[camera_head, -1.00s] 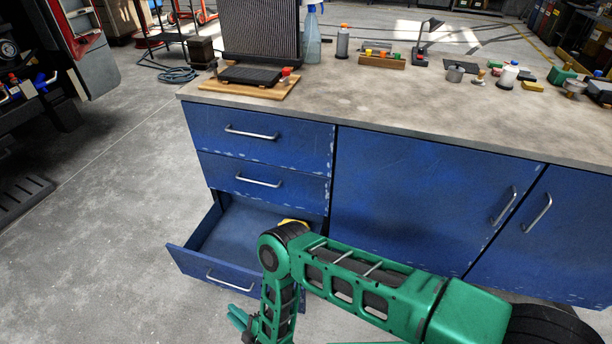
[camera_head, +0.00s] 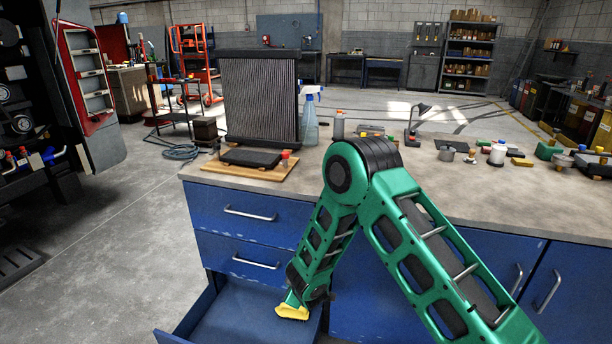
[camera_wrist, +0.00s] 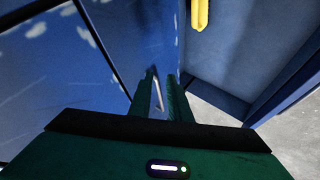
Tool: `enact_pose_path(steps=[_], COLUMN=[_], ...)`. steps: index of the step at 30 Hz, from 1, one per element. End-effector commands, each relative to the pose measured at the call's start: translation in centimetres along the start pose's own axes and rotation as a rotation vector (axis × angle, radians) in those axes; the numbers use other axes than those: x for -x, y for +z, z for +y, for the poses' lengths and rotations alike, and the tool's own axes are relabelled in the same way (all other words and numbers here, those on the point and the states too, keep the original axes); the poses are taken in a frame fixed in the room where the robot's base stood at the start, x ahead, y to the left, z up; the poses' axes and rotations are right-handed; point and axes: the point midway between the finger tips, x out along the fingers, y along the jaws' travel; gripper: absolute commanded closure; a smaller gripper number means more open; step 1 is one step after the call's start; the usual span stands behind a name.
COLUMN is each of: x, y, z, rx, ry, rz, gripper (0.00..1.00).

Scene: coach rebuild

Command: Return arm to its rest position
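My arm shows in the head view, its elbow raised in front of the workbench and its forearm slanting down left toward the open bottom drawer (camera_head: 240,310). In the wrist view the two fingers of my gripper (camera_wrist: 159,97) stand apart with a gap and nothing held. A metal handle (camera_wrist: 158,98) on a blue front shows through that gap; I cannot tell how far beyond the fingers it is. A yellow object (camera_head: 292,312) lies in the open drawer near the arm's lower end; a yellow piece (camera_wrist: 200,14) also shows at the top of the wrist view.
The blue workbench (camera_head: 250,192) has two shut drawers above the open one and cupboard doors at the right. Its top carries a radiator (camera_head: 260,98), a spray bottle (camera_head: 310,122), a lamp (camera_head: 416,125) and several small items. Open floor (camera_head: 110,240) lies to the left.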

Motion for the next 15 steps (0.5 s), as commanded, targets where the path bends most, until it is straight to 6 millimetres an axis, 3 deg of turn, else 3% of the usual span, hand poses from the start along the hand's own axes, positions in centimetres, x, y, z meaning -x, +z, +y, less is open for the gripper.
enact_pose_path(steps=[1, 6, 12, 15], x=[1.1, 5.5, 12.2, 15.9], y=[0.7, 4.4, 9.4, 11.9], z=[2.9, 10.5, 17.7, 20.4], rx=[-0.033, -0.149, -0.303, -0.385], ry=[0.011, 0.030, 0.053, 0.062], rz=[-0.034, -0.164, -0.313, -0.382], gripper=[0.83, 0.83, 0.83, 0.83])
